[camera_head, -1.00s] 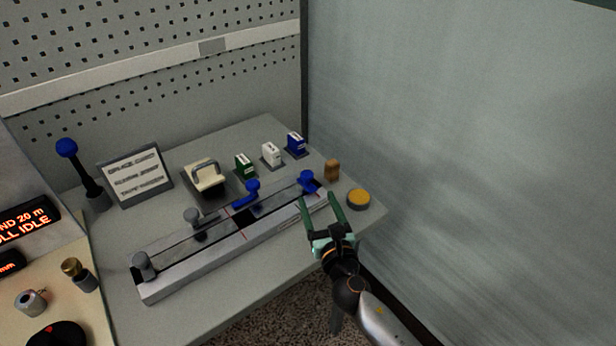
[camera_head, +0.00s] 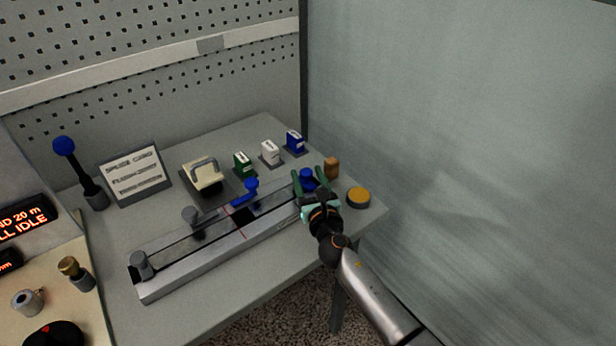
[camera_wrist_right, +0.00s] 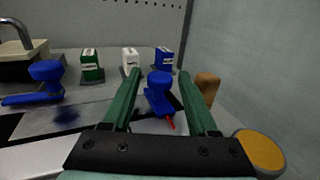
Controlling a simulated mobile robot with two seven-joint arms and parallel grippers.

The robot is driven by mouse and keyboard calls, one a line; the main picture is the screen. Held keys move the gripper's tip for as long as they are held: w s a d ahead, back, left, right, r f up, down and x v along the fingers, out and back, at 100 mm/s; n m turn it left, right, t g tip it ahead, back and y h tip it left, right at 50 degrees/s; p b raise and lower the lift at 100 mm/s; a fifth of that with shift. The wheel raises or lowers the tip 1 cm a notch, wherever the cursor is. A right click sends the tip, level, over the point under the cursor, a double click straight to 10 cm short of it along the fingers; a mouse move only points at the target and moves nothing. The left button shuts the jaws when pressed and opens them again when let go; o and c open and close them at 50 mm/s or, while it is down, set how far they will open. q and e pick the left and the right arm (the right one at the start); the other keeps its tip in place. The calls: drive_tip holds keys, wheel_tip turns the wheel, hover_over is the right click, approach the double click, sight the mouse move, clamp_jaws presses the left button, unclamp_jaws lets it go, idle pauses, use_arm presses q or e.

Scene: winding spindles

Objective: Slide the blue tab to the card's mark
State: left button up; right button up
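A blue tab with a round knob (camera_head: 306,175) is at the right end of the long grey rail (camera_head: 185,270). In the right wrist view the tab (camera_wrist_right: 159,93) stands between the fingers, with a small red pointer at its base. My right gripper (camera_head: 311,180) is open around it, with gaps on both sides; the wrist view shows the open fingers (camera_wrist_right: 158,95) too. The card (camera_head: 135,172) stands tilted at the back left; its lines are too blurred to read. Thin red marks cross the rail near its middle. My left gripper is not in view.
A blue lever (camera_head: 247,192) and grey knobs (camera_head: 190,215) sit along the rail. Green, white and blue blocks (camera_head: 294,141) stand behind it. A wooden peg (camera_head: 331,167) and a yellow button (camera_head: 357,197) are close right of my gripper. A wall bounds the right.

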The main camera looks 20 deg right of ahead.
clamp_jaws()
idle(1.1)
